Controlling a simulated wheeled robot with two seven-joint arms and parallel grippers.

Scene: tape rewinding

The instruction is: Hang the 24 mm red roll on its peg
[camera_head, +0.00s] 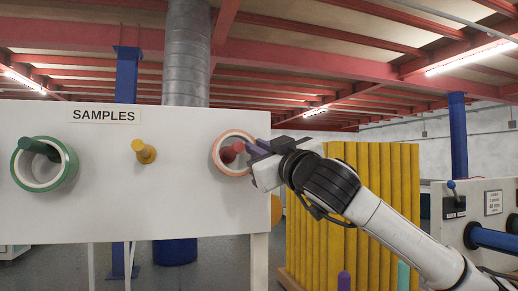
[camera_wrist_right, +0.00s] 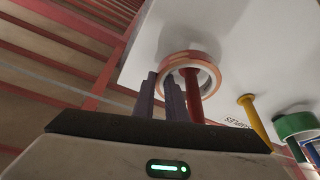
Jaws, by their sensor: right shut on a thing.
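The salmon-red tape roll (camera_head: 214,153) is around the red peg (camera_head: 229,154) at the right of the white board. In the right wrist view the roll (camera_wrist_right: 213,74) also encircles the red peg (camera_wrist_right: 194,105), which sticks out through its opening. My right gripper (camera_head: 257,149) comes from the right and is shut on the roll's rim. In the wrist view, its dark purple fingers (camera_wrist_right: 166,95) are at the rim beside the peg. Whether the roll rests on the peg is unclear. My left gripper is not in view.
The white SAMPLES board (camera_head: 190,200) also carries a green roll (camera_head: 70,170) on a green peg at left and an empty yellow peg (camera_head: 144,151) in the middle. Tall yellow tubes (camera_head: 350,230) stand behind my right arm.

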